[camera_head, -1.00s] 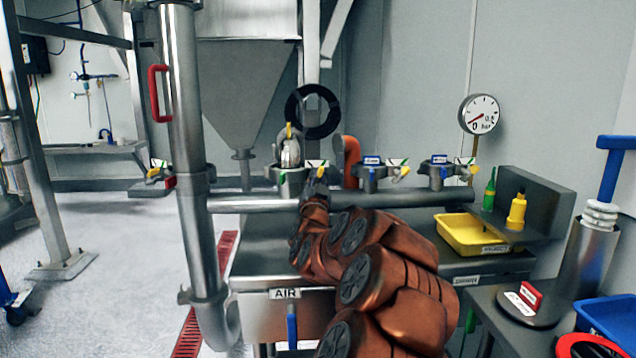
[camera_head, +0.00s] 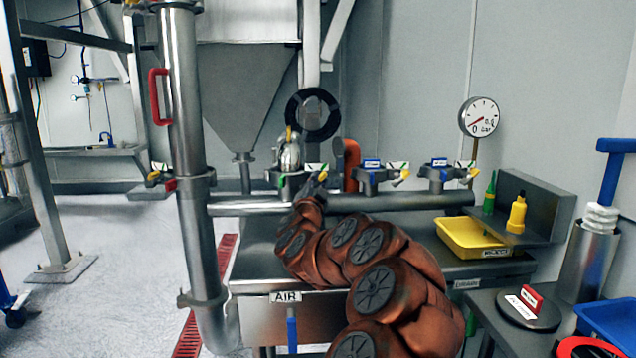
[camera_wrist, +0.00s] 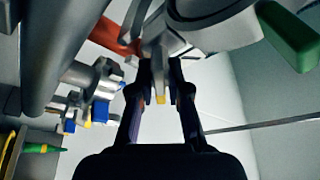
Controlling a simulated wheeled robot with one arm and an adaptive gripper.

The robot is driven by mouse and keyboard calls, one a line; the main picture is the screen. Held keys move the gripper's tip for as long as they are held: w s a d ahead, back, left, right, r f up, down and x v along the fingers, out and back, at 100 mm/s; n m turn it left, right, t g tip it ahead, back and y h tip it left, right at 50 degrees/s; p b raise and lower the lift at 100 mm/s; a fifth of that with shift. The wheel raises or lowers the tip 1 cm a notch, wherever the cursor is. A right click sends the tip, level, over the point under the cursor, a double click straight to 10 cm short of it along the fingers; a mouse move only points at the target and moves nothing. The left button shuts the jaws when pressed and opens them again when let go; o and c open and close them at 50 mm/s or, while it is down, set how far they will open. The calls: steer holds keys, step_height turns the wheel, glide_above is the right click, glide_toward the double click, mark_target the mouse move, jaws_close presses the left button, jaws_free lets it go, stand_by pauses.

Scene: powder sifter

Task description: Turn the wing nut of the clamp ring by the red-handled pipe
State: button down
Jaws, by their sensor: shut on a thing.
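My gripper (camera_wrist: 162,75) points up, with its two dark fingers on either side of a grey wing nut with a yellow tip (camera_wrist: 160,98); it is shut on this nut. The nut belongs to a grey clamp ring (camera_wrist: 205,25) above. In the head view my gripper (camera_head: 318,182) is at the right side of the second clamp from the left, small and partly hidden by my wrist. An orange-red handle (camera_head: 351,165) stands just right of it. A vertical pipe at left carries a red handle (camera_head: 158,97); a clamp with a yellow wing nut (camera_head: 153,177) is beside that pipe.
A horizontal pipe (camera_head: 420,198) runs below the clamps. Two more clamps (camera_head: 372,176) (camera_head: 438,174) stand to the right. A yellow tray (camera_head: 465,236), bottles (camera_head: 517,214) and a pressure gauge (camera_head: 480,117) are farther right.

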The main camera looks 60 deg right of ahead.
steer(key=c, duration=1.3)
jaws_free()
steer(key=shift+o, duration=0.2)
steer(key=v, duration=1.2)
